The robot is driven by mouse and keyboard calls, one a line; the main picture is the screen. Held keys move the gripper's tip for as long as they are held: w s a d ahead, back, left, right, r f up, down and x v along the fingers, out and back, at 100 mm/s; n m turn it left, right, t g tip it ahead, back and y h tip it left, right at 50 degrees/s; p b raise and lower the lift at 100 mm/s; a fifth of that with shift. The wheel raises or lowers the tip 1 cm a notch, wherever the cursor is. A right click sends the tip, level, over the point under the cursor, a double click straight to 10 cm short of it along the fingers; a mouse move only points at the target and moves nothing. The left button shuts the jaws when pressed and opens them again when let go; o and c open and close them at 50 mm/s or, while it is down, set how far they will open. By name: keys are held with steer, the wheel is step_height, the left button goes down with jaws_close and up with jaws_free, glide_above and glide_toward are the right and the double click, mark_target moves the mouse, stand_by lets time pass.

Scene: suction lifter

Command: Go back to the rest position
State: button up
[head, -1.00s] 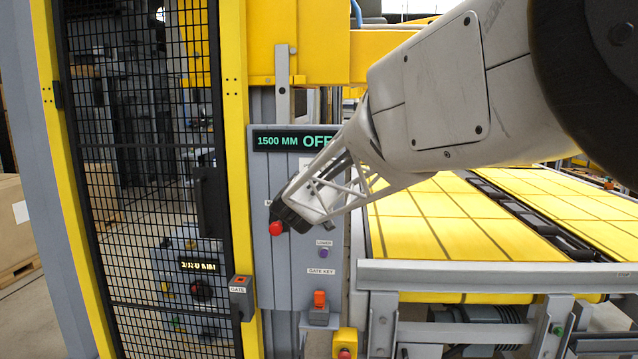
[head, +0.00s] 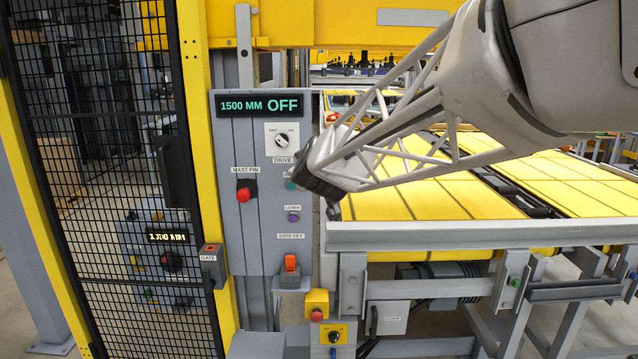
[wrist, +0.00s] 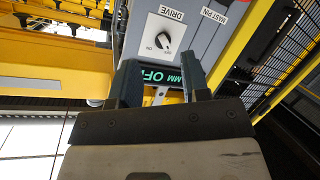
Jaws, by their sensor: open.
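My gripper (head: 325,190) is in front of the right edge of the grey control panel (head: 258,220) in the head view. It partly covers a green button there. In the wrist view my gripper (wrist: 160,80) shows two dark fingers apart with nothing between them. The panel's display (head: 258,105) reads 1500 MM OFF. The drive switch (head: 282,140) is a black knob on a white plate, and it also shows in the wrist view (wrist: 165,40). The red mast pin knob (head: 244,193), the purple lower button (head: 293,217) and the orange gate key (head: 290,263) are uncovered.
A black mesh gate (head: 95,150) in a yellow frame stands left of the panel. A yellow-topped conveyor (head: 440,205) with a grey rail (head: 450,236) lies to the right, under my arm. A yellow box with a red button (head: 316,306) sits below the panel.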

steer(key=s+d+f+m+g+h, duration=0.1)
steer(key=s+d+f+m+g, duration=0.2)
steer(key=s+d, duration=0.4)
steer(key=s+d+f+m+g+h, duration=0.1)
steer(key=s+d+f+g, duration=0.3)
steer(key=s, duration=1.6)
steer(key=s+d+f+m+g+h, duration=0.1)
steer(key=s+d+f+m+g, duration=0.3)
steer(key=s+d+f, duration=0.5)
steer(key=s+d, duration=0.1)
steer(key=s, duration=0.3)
steer(key=shift+s+f+m+g, duration=0.25)
steer(key=shift+f+m+g, duration=0.05)
steer(key=shift+f, duration=0.05)
